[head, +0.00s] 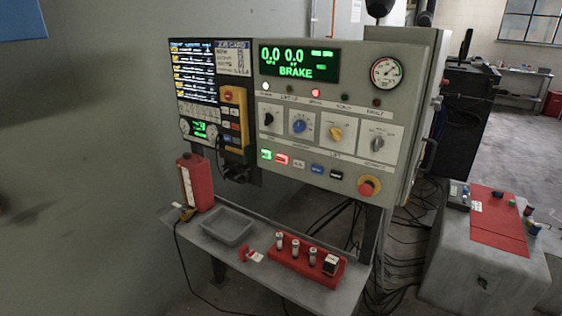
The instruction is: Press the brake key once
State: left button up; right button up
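A yellow pendant (234,96) with several small keys hangs to the left. The key labels are too small to read, so I cannot tell which is the brake key. Neither gripper shows.
A red emergency-stop button (368,187) sits at the cabinet's lower right. Cables lie on the floor at right. The space before the panel is clear.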

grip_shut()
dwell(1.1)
